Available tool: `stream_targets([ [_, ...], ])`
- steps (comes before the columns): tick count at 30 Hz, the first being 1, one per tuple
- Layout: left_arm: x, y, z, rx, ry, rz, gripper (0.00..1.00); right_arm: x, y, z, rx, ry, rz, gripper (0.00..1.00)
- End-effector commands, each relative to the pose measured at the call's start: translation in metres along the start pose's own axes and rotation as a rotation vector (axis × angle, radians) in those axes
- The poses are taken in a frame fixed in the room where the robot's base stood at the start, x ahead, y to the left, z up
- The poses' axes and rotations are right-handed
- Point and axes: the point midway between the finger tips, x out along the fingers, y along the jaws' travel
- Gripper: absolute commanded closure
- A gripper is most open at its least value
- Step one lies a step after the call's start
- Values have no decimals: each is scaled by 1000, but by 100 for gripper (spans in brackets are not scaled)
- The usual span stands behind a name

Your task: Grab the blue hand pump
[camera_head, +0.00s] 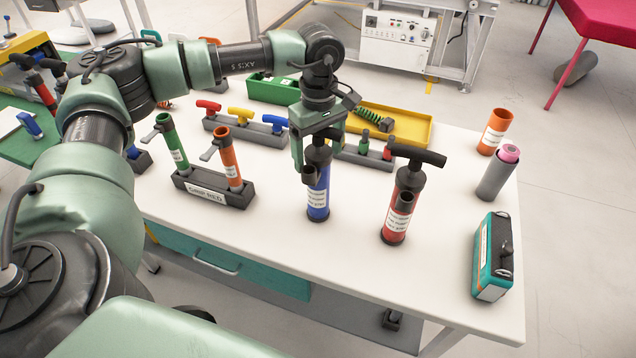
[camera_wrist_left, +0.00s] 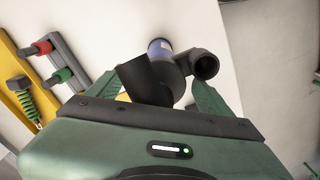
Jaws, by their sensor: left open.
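The blue hand pump (camera_head: 318,195) stands upright on the white table in the head view, with a white label and a black top. My left gripper (camera_head: 315,160) is over its top from above, with the green fingers apart around the black upper part. In the left wrist view the pump (camera_wrist_left: 160,47) shows between the two fingers of the left gripper (camera_wrist_left: 170,95), its black handle and side outlet close to the palm. I cannot tell whether the fingers touch it. My right gripper is not in view.
A red hand pump (camera_head: 398,212) stands just right of the blue one. A black rack (camera_head: 213,188) with green and orange tubes is at the left. A teal box (camera_head: 492,258), a grey cylinder (camera_head: 493,180) and an orange cup (camera_head: 494,132) stand at the right. The table front (camera_head: 330,255) is clear.

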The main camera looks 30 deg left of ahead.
Motion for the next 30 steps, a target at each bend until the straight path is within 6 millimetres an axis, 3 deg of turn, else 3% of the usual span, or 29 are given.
stream_targets([
  [1,0,0,0,0,0,0,25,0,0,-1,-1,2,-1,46],
  [9,0,0,0,0,0,0,100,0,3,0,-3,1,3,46],
  [23,-8,1,0,0,1,3,100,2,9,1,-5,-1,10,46],
  [30,-45,2,0,-1,1,7,100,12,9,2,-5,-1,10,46],
])
